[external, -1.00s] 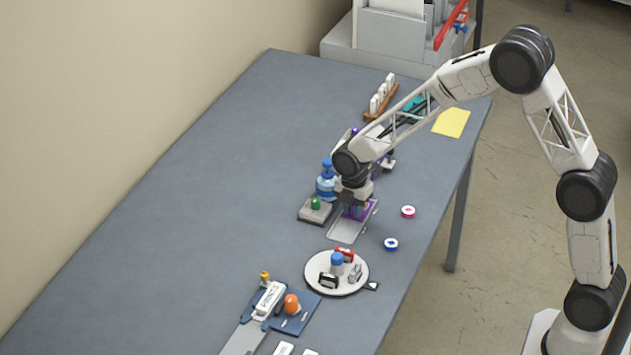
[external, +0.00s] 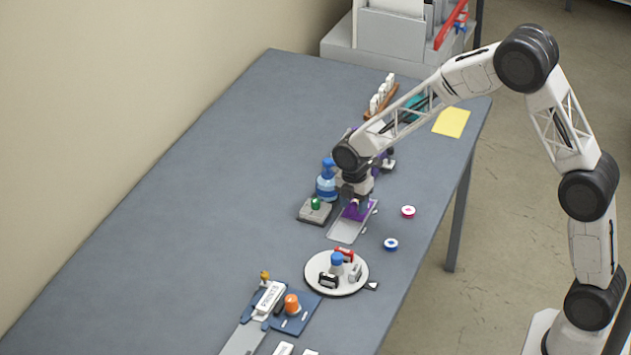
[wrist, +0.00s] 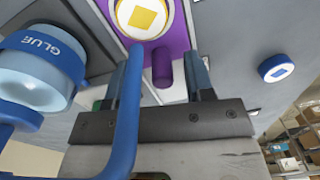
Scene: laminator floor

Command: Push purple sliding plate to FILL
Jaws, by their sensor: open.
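The purple sliding plate (external: 354,211) lies on a pale grey track (external: 345,230) on the table, partly hidden by my gripper (external: 357,198). In the wrist view the purple plate (wrist: 178,43) carries a round white disc with a yellow square (wrist: 146,16) and an upright purple peg (wrist: 162,68). My gripper (wrist: 155,85) is open, with the peg between its two fingers and gaps on both sides. I cannot read a FILL mark in any view.
A blue GLUE bottle (external: 326,184) stands close left of my gripper; its blue tube (wrist: 127,110) crosses near one finger. A green-knobbed grey block (external: 314,211) sits beside the track. A round white turntable (external: 325,285) lies nearer the camera. The table's left is clear.

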